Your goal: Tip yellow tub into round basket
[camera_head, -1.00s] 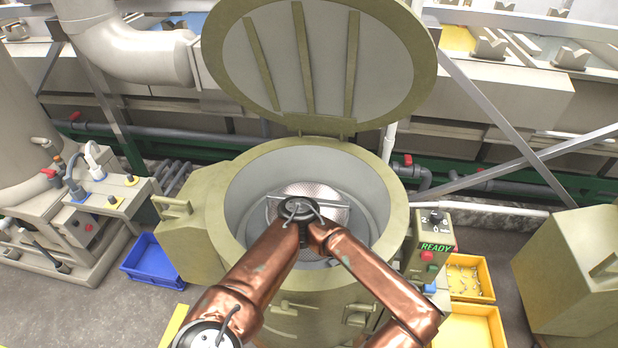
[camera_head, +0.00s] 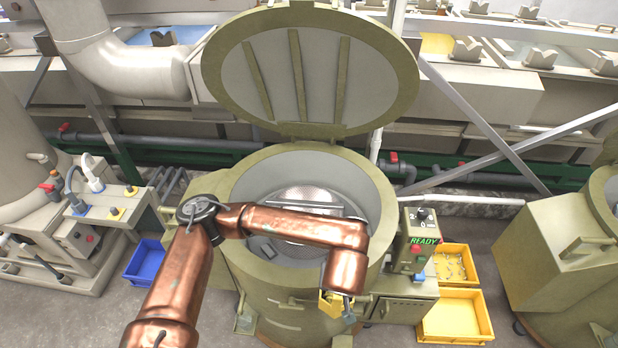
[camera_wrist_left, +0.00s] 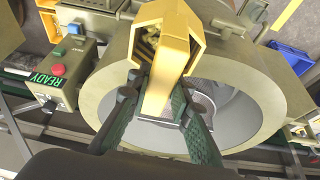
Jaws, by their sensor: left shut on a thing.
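The yellow tub (camera_head: 330,304) is in my left gripper (camera_head: 345,310), at the front rim of the open round machine; the arm hides part of it. In the left wrist view the tub (camera_wrist_left: 172,62) sits between the dark green fingers of the gripper (camera_wrist_left: 165,118), which are shut on it. Some small dark pieces seem to show inside it, but I cannot tell clearly. The round basket (camera_head: 305,196), with perforated metal, lies down inside the machine, partly hidden by my arm. The basket also shows behind the fingers in the wrist view (camera_wrist_left: 203,103). My right gripper is not in view.
The machine's lid (camera_head: 318,75) stands open at the back. A control box (camera_head: 418,240) reading READY is on its right side. A yellow tub with small parts (camera_head: 463,250) and an empty yellow one (camera_head: 455,318) stand right. A blue bin (camera_head: 146,262) is at left.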

